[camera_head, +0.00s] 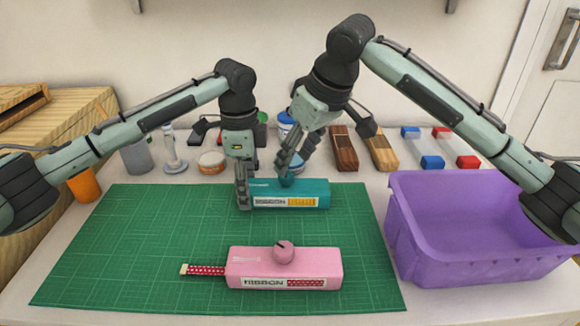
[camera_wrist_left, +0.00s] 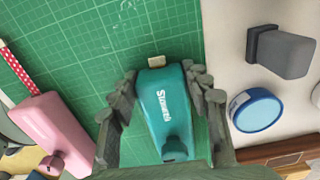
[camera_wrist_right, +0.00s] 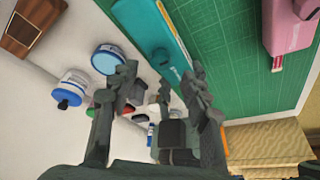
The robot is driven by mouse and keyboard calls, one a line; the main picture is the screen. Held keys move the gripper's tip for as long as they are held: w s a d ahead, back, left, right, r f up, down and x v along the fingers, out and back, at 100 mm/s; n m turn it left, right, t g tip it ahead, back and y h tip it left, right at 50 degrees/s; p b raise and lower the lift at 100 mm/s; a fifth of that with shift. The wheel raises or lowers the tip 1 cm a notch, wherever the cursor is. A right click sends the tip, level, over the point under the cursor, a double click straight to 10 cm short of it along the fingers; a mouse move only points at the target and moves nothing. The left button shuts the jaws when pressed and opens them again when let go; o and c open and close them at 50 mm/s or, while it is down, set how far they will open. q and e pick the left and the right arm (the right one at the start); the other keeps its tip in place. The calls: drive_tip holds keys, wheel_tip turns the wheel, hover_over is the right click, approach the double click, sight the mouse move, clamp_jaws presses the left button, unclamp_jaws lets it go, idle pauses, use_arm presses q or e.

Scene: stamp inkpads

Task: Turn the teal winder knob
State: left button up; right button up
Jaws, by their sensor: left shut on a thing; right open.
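The teal ribbon winder (camera_head: 318,187) lies on the green cutting mat (camera_head: 150,240), towards its far edge. My left gripper (camera_head: 243,200) is shut on the winder's left end; in the left wrist view its fingers flank the teal body (camera_wrist_left: 163,108). The teal knob (camera_head: 286,182) stands on the winder's top and also shows in the left wrist view (camera_wrist_left: 174,148). My right gripper (camera_head: 289,158) is open, pointing down just above the knob. In the right wrist view the knob (camera_wrist_right: 160,58) appears between and slightly beyond the fingertips; contact cannot be told.
A pink ribbon winder (camera_head: 255,268) with a pink knob and a red dotted ribbon lies nearer on the mat. A purple bin (camera_head: 470,265) stands at the right. Jars, wooden blocks and coloured stamps line the back. A wooden cabinet (camera_head: 60,125) is at the left.

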drive_tip(key=v, duration=0.7)
drive_tip(key=shift+r, duration=0.2)
drive_tip(key=shift+s+d, duration=0.1)
use_arm(q)
drive_tip(key=o, duration=1.3)
wheel_tip(320, 180, up, 12)
